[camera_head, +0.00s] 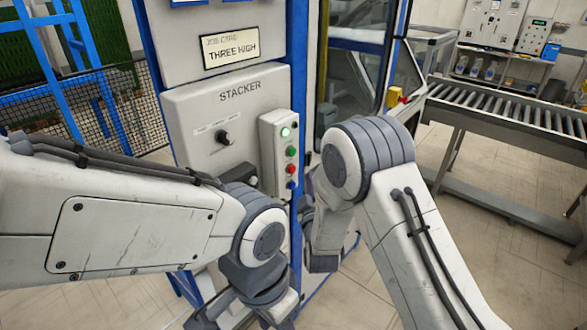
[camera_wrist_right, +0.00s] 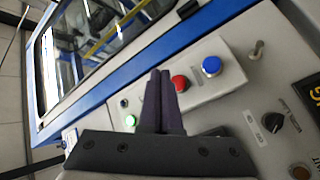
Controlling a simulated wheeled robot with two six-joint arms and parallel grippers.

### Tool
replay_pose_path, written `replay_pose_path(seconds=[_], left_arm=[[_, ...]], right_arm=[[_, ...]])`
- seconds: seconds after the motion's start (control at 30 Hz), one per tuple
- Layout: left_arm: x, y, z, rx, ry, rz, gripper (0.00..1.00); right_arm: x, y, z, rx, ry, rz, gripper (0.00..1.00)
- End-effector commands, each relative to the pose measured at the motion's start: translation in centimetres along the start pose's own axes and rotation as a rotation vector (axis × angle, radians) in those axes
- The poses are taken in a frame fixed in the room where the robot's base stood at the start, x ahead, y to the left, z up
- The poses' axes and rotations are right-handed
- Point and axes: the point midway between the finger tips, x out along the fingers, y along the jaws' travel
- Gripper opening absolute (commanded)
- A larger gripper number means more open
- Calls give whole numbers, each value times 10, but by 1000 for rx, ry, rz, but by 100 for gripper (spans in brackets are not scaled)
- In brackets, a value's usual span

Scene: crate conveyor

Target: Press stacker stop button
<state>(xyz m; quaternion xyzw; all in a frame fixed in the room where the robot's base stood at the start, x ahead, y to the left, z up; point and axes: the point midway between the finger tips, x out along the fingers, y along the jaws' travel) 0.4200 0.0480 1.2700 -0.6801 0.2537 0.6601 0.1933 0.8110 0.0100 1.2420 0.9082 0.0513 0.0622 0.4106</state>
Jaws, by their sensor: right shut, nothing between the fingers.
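The stacker panel (camera_head: 195,125) is grey and labelled STACKER. A pale button box (camera_head: 268,140) on its right edge carries a lit green button (camera_head: 285,132), a second green button (camera_head: 291,151), a red button (camera_head: 291,168) and a blue button (camera_head: 291,184). In the right wrist view, my right gripper (camera_wrist_right: 160,73) is shut and empty, its dark fingertips just beside the red button (camera_wrist_right: 180,83). The blue button (camera_wrist_right: 211,66) and lit green button (camera_wrist_right: 131,120) also show; the second green one is hidden behind the fingers. Contact cannot be told. My left gripper's fingers are not visible.
A black selector knob (camera_head: 223,137) sits on the panel left of the box. A sign reading THREE HIGH (camera_head: 230,50) is above. A roller conveyor (camera_head: 500,110) runs at the right. Blue framing (camera_head: 299,60) and a glass-sided enclosure stand beside the panel.

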Motion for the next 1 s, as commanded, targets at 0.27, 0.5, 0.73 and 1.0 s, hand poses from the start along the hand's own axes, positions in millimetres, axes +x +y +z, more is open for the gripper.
replay_pose_path(seconds=[0.27, 0.5, 0.73, 1.0], left_arm=[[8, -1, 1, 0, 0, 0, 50], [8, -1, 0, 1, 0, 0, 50], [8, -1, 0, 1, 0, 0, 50], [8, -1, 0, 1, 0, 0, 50]], right_arm=[[16, -12, -11, 0, 1, 1, 0], [18, -13, -13, 0, 0, 0, 0], [18, -13, -13, 0, 0, 0, 0], [18, -13, -12, 0, 0, 0, 0]])
